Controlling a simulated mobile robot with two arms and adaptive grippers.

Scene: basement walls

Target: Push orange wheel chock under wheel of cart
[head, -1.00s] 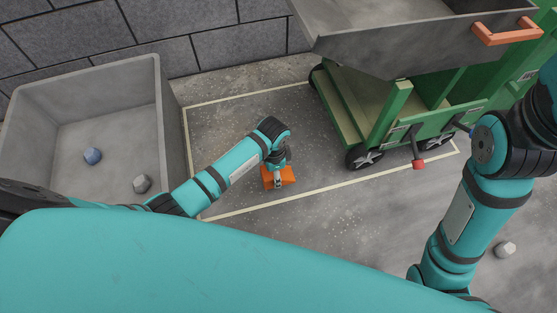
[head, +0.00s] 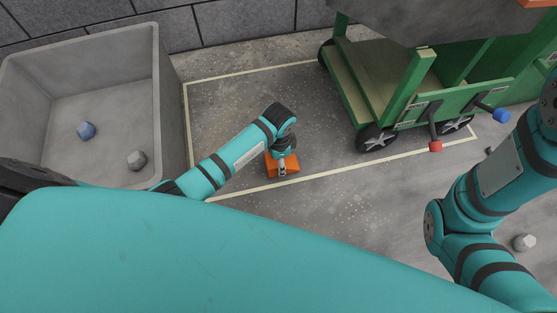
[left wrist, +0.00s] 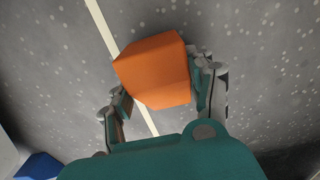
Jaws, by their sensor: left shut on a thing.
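The orange wheel chock (head: 291,169) sits on the grey floor near the front line of the painted rectangle. My left gripper (head: 283,167) comes down on it from above and is shut on it. In the left wrist view the chock (left wrist: 153,72) lies between the two fingers of the gripper (left wrist: 165,85). The green cart (head: 407,95) stands to the right. Its near front wheel (head: 377,138) is on the floor, apart from the chock, with bare floor between. My right arm is at the right edge; its gripper is not visible.
A grey open bin (head: 165,110) at the left holds a blue stone (head: 86,131) and a grey stone (head: 136,160). A red-tipped lever (head: 435,145) and a blue-tipped lever (head: 501,115) stick out from the cart. A pale stone (head: 524,242) lies at the lower right.

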